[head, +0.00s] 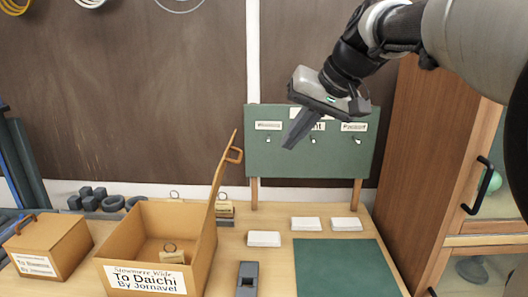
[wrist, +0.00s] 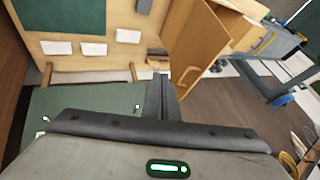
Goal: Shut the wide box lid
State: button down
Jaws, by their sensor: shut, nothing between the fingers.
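The wide box (head: 207,252) is an open tan box on the table at the front left in the head view. Its front label reads "Stowmere Wide To Daichi By Jornavel". Its lid (head: 221,180) stands up at the box's right side, tilted slightly to the right, with an orange handle (head: 234,155) near the top of its right face. A small tan item with a ring (head: 171,255) lies inside. My gripper (head: 290,143) is shut and empty, in the air right of the lid, in front of the green board.
A smaller closed box (head: 48,248) stands left of the wide box. A dark block (head: 247,279) sits right of it. The green board (head: 262,165) stands behind on wooden posts. A green mat (head: 345,268) and white cards lie right. A wooden cabinet (head: 432,150) stands far right.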

jog(key=w+a+f, duration=0.6)
jog(key=a, duration=0.2)
jog(key=shift+w+a+y, duration=0.3)
jog(key=shift+a+y, duration=0.1)
jog(key=shift+r, duration=0.1)
dwell(0.4)
